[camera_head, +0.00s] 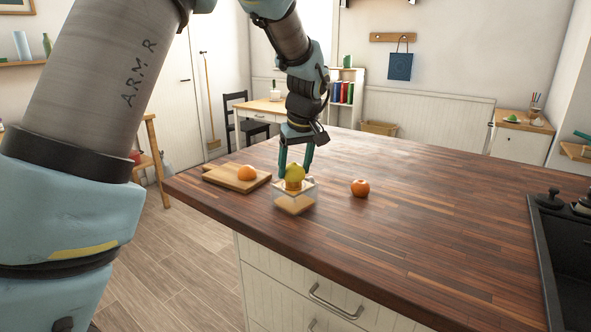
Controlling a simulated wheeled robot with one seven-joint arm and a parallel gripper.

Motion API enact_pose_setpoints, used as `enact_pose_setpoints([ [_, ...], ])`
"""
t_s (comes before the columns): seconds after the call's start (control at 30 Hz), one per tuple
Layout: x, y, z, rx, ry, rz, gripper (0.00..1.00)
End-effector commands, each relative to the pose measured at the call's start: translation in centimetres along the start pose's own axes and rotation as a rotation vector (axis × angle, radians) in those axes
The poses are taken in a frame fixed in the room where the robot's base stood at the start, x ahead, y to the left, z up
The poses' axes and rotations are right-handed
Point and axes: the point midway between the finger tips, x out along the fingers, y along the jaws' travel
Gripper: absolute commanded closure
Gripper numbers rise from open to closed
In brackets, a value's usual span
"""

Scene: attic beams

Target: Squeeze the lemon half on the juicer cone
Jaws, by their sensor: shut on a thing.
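A yellow lemon half (294,171) sits at the top of the juicer (295,199), near the left front part of the wooden counter. The juicer looks clear and pale, with a yellowish tone inside. My gripper (296,168) points down over the juicer, its teal fingers on either side of the lemon half and shut on it. The cone is hidden under the lemon half, and I cannot tell how firmly the two touch.
A cutting board (215,178) with an orange piece of fruit (247,172) lies left of the juicer. An orange fruit (360,187) stands to its right.

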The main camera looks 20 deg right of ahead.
Motion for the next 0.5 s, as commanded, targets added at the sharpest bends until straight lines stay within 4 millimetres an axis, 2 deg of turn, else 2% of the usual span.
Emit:
enact_pose_setpoints([
  [0.2, 0.2, -0.18, 0.15, 0.133, -0.004, 0.038, 0.79],
  [0.5, 0.25, -0.1, 0.25, 0.113, -0.005, 0.03, 0.79],
])
